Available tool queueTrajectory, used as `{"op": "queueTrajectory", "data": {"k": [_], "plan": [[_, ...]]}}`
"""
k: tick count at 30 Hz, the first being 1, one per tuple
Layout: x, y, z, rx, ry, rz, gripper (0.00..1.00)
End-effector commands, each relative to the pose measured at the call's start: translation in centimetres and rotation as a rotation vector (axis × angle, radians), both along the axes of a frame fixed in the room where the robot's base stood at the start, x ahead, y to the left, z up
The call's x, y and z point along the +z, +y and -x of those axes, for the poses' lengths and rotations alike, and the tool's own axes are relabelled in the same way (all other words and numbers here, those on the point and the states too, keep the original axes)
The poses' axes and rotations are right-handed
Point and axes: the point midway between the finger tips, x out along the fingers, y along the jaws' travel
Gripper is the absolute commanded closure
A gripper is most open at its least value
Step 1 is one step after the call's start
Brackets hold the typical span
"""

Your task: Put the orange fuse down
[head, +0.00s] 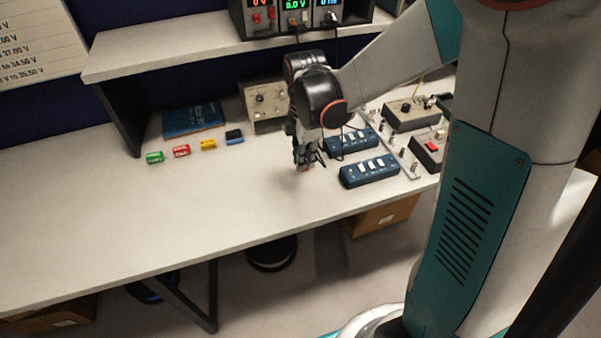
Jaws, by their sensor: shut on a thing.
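My gripper (303,163) points down over the bench top, near its middle and left of the blue switch strips. It is shut on the orange fuse (306,169). Only a small orange-red bit of the fuse shows at the fingertips; the fingers hide the rest. The fuse is low over the bench, and I cannot tell whether it touches the surface. The bench top (110,205) is pale and bare to the left of and in front of my gripper.
Behind are a blue book (193,119) and a beige meter box (264,99). Blue switch strips (369,171) and control boxes (410,113) crowd the right.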

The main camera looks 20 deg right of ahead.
Motion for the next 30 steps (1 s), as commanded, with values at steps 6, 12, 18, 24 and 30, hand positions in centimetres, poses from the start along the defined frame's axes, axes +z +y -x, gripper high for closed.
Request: {"op": "queueTrajectory", "data": {"k": [6,12,18,24,30], "plan": [[-2.3,0.0,0.0,0.0,0.0,0.0,1.0],[-4.1,0.0,0.0,-0.001,0.0,0.0,1.0],[-6.6,0.0,0.0,-0.001,0.0,0.0,1.0],[-6.5,0.0,0.0,-0.001,0.0,0.0,1.0],[-6.8,0.0,0.0,-0.001,0.0,0.0,0.85]]}}
